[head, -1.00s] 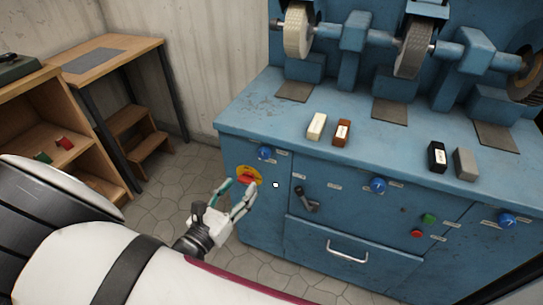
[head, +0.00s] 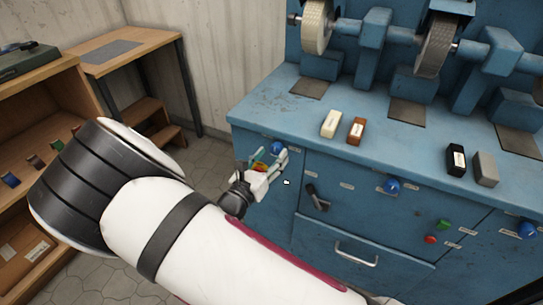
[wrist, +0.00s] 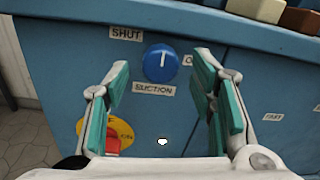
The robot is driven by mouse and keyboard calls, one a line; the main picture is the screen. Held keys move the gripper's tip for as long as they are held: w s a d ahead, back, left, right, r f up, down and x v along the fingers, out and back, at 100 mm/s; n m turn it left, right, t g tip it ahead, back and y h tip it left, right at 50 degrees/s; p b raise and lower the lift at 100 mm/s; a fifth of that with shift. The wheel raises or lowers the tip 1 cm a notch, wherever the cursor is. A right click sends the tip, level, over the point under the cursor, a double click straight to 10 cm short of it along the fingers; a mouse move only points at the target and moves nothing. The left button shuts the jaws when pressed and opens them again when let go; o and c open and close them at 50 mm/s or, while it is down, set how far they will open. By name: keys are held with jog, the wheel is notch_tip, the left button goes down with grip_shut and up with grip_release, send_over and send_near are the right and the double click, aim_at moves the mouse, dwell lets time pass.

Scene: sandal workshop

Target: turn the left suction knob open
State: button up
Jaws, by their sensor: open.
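The left suction knob (wrist: 161,63) is a round blue knob with a white pointer line that points up. In the wrist view a "SHUT" label is at its upper left, a partly hidden label starting with "O" at its right, and a "SUCTION" label (wrist: 154,90) below it. The knob also shows in the head view (head: 277,147) at the left end of the blue machine front. My gripper (wrist: 160,88) is open and empty, its teal-padded fingers on either side of the knob in the picture, apart from it. In the head view my gripper (head: 277,160) is just below the knob.
A red switch on a yellow plate (wrist: 113,143) is low left of the knob, partly behind a finger. Other blue knobs (head: 392,186), a dark lever (head: 317,198) and a drawer handle (head: 356,253) are to the right. Blocks (head: 331,124) lie on the bench top.

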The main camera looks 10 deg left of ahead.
jog(key=shift+w+d, duration=0.15)
jog(key=shift+w, duration=0.25)
jog(key=shift+c, duration=0.3)
jog(key=c, duration=1.1)
